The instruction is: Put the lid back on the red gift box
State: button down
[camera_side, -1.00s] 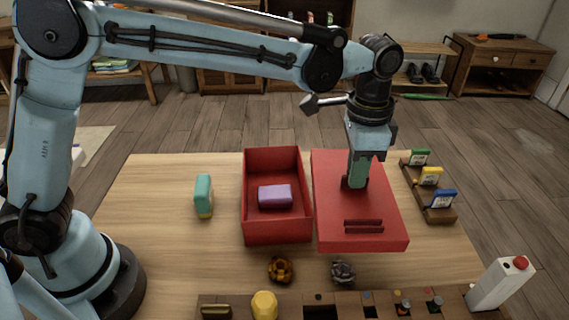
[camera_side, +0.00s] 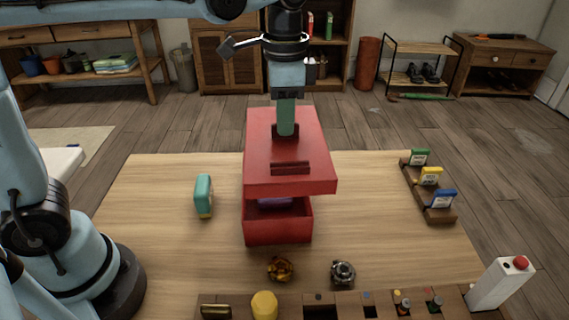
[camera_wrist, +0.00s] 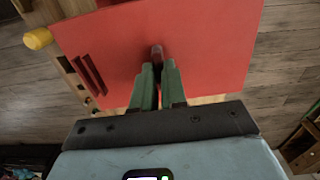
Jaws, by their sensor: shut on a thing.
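My gripper (camera_side: 285,132) is shut on the handle of the red lid (camera_side: 260,165). It holds the lid above the red gift box (camera_side: 277,231), with a gap showing between them at the front. The lid reaches past the box's right side in the side view. A purple block (camera_side: 276,202) lies inside the box, mostly hidden by the lid. In the wrist view my gripper (camera_wrist: 157,70) pinches a knob on the lid (camera_wrist: 205,40), and the lid hides the box.
A rack with colored cards (camera_side: 430,186) is at right. Two small ornaments, gold (camera_side: 280,269) and grey (camera_side: 343,273), lie in front.

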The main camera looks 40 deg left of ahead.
aim_at(273, 143)
jog(key=shift+s+a+r, duration=0.15)
jog(key=shift+s+a, duration=0.05)
jog(key=shift+a, duration=0.45)
jog(key=shift+s+a+r, duration=0.1)
jog(key=shift+s+a, duration=0.05)
jog(key=shift+a, duration=0.45)
jog(key=shift+f, duration=0.1)
jog(key=shift+f, duration=3.35)
jog(key=shift+f, duration=1.85)
jog(key=c, duration=1.1)
grip_release()
notch_tip(273, 143, up, 12)
jog(key=shift+r, duration=0.1)
